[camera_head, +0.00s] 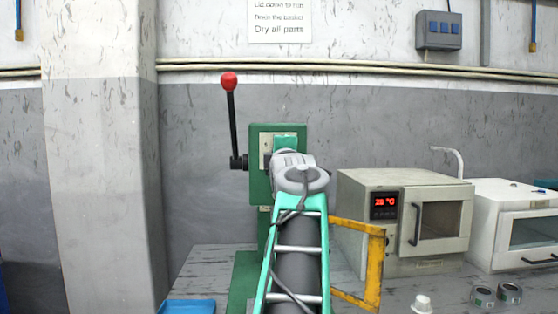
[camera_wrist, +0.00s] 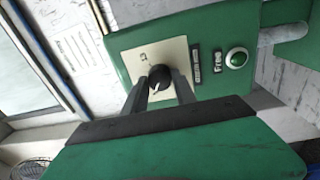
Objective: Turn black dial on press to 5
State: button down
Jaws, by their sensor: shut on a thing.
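The black dial (camera_wrist: 158,78) sits on a cream plate (camera_wrist: 138,58) on the green press panel in the wrist view. A white pointer mark shows on the dial, and a number near the plate's top is too small to read surely. My gripper (camera_wrist: 160,86) is shut on the dial, with one dark finger on each side of it. In the head view the green press (camera_head: 262,178) stands behind my arm, which hides the dial and my fingertips.
A red-knobbed lever (camera_head: 231,110) rises at the press's left. A green button (camera_wrist: 237,58) lies right of the dial. A yellow frame (camera_head: 374,268), a beige oven (camera_head: 360,225) and a white box (camera_head: 500,220) stand to the right. A blue tray (camera_head: 187,306) lies at front left.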

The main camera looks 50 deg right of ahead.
jog(key=shift+n, duration=0.7)
jog(key=c, duration=1)
grip_release()
jog(key=b+v, duration=0.1)
jog(key=v, duration=0.6)
jog(key=shift+s+a, duration=0.3)
